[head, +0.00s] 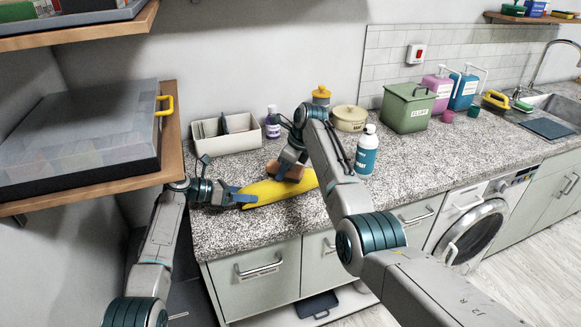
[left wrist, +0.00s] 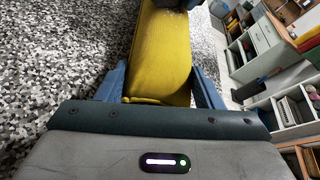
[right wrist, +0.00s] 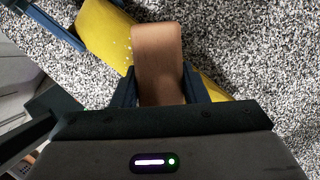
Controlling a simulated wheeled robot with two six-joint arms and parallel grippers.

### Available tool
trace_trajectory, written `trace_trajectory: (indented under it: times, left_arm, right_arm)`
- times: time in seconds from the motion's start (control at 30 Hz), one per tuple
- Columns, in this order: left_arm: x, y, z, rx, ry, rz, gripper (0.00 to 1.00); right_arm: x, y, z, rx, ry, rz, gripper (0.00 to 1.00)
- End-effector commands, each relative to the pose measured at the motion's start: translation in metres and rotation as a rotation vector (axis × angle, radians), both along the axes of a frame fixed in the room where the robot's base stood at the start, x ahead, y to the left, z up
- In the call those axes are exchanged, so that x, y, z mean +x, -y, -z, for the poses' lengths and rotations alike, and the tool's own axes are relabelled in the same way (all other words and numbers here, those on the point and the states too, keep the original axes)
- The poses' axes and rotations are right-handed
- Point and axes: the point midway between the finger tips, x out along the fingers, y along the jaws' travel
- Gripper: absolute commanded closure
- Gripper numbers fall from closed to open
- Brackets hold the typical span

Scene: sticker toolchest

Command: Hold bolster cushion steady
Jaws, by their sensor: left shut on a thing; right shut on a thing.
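The yellow bolster cushion (head: 262,192) lies on the speckled counter near its front edge. My left gripper (head: 240,198) is shut on its left end; in the left wrist view the cushion (left wrist: 160,60) runs between the two blue fingers. My right gripper (right wrist: 158,85) is shut on a brown block with a rounded end (right wrist: 157,50). The block (head: 293,174) is over the cushion's middle; its underside is hidden, so I cannot tell whether they touch. Small pale specks show on the cushion beside the block in the right wrist view.
A white bin (head: 226,138), a purple-labelled bottle (head: 272,124), a cream pot (head: 349,118), a blue bottle (head: 367,152) and a green box (head: 407,108) stand behind. A wooden shelf (head: 100,190) with a clear-lidded case juts out at left.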

Motion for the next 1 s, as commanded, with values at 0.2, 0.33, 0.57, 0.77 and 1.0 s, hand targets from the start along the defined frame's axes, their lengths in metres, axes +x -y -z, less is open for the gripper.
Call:
trace_trajectory:
  times: [0.2, 0.33, 0.57, 0.77, 1.0]
  left_arm:
    - [0.000, 0.000, 0.000, 0.000, 0.000, -0.001, 0.61]
    - [0.000, 0.000, 0.000, 0.000, 0.000, 0.000, 0.61]
    - [0.000, 0.000, 0.000, 0.000, 0.000, -0.001, 0.61]
    - [0.000, 0.000, 0.000, 0.000, 0.000, -0.001, 0.61]
    - [0.000, 0.000, 0.000, 0.000, 0.000, -0.001, 0.61]
  right_arm:
    - [-0.009, -0.020, 0.002, 0.002, -0.002, -0.001, 0.82]
    - [-0.013, -0.031, 0.002, 0.002, -0.001, -0.002, 0.82]
    - [-0.022, -0.050, 0.004, 0.001, -0.002, -0.002, 0.82]
    - [-0.022, -0.053, -0.021, 0.001, 0.004, -0.001, 0.82]
    - [-0.022, -0.053, -0.042, 0.001, 0.000, 0.000, 0.82]
